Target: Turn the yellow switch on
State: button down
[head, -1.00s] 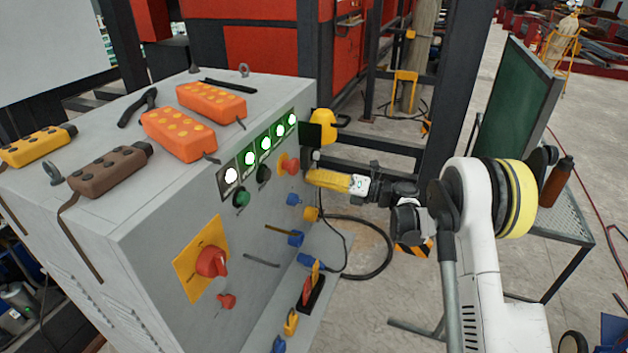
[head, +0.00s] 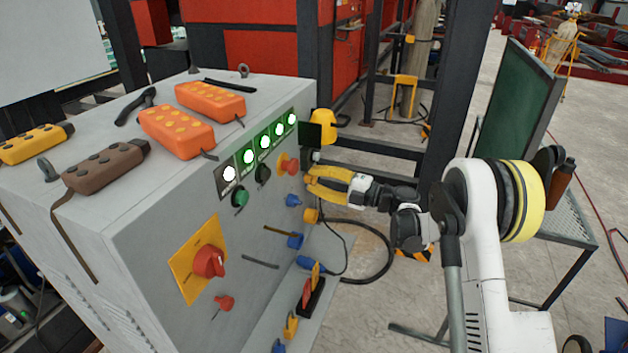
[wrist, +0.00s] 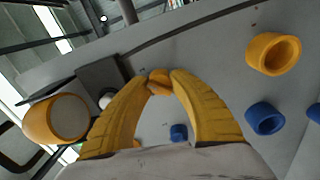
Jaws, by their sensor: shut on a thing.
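The yellow switch (wrist: 159,79) is a small yellow-orange knob on the grey cabinet's panel, between my fingertips in the wrist view. In the head view I cannot make it out behind my fingers. My gripper (wrist: 159,86) has two curved yellow fingers whose tips close on the knob from both sides, with an open arch behind them. In the head view my gripper (head: 310,180) reaches the panel's right part from the right, just below the red button. The fingers partly cover the knob, and I cannot tell its exact angle.
The grey cabinet (head: 150,235) carries a red rotary switch (head: 208,262) on a yellow plate, a red button (head: 289,165), a green knob (head: 240,196) and lit white lamps (head: 249,157). A yellow socket (wrist: 273,54) and a blue socket (wrist: 265,118) protrude near my gripper.

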jog(key=shift+m, duration=0.5)
jog(key=c, duration=1.1)
grip_release()
